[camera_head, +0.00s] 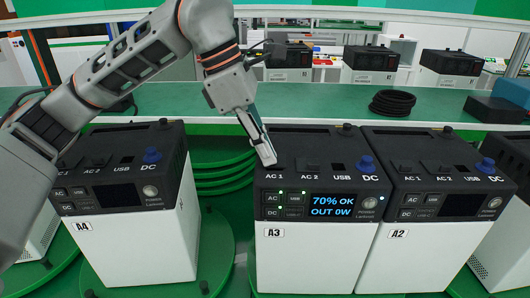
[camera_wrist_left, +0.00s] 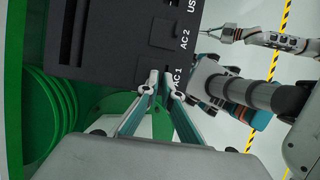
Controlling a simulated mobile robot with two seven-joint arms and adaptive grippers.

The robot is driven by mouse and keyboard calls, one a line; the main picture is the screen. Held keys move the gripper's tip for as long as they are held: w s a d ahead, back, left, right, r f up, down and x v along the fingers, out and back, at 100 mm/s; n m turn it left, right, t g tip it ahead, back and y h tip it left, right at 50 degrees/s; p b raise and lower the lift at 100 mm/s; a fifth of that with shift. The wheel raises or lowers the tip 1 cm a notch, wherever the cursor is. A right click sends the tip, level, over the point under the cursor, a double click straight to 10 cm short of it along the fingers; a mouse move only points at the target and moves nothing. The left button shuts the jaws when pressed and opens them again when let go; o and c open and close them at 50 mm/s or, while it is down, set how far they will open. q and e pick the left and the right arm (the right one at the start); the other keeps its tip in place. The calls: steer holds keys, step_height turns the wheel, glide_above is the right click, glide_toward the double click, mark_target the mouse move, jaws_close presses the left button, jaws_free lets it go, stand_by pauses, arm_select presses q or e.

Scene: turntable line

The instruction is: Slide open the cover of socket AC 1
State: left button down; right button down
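The A3 power station (camera_head: 315,240) stands in front of me, with a dark top and a lit display reading 70% OK, OUT 0W. My left gripper (camera_head: 268,158) reaches down to its top at the AC 1 label. The fingertips cover the AC 1 socket area, so its cover is hidden. In the left wrist view, the fingertips (camera_wrist_left: 164,82) are close together beside the AC 1 label, with nothing visible between them. Whether they touch the cover is unclear. The AC 2 cover (camera_head: 308,164) is a dark block to the right. My right gripper (camera_wrist_left: 225,34) shows small in the left wrist view.
Station A2 (camera_head: 420,245) stands close against the right of A3. Station A4 (camera_head: 150,245) stands to the left on a green turntable. A green bench (camera_head: 300,100) runs behind, with a black cable coil (camera_head: 392,102) on it.

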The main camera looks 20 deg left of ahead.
arm_select(q)
steer(key=shift+w+a, duration=0.2)
steer(key=shift+w, duration=0.55)
steer(key=shift+w+a, duration=0.25)
steer(key=shift+w, duration=0.45)
steer(key=shift+w+a, duration=0.2)
steer(key=shift+w, duration=0.55)
steer(key=c, duration=2.2)
jaws_free()
steer(key=shift+w, duration=0.1)
steer(key=shift+c, duration=0.2)
steer(key=v, duration=1.2)
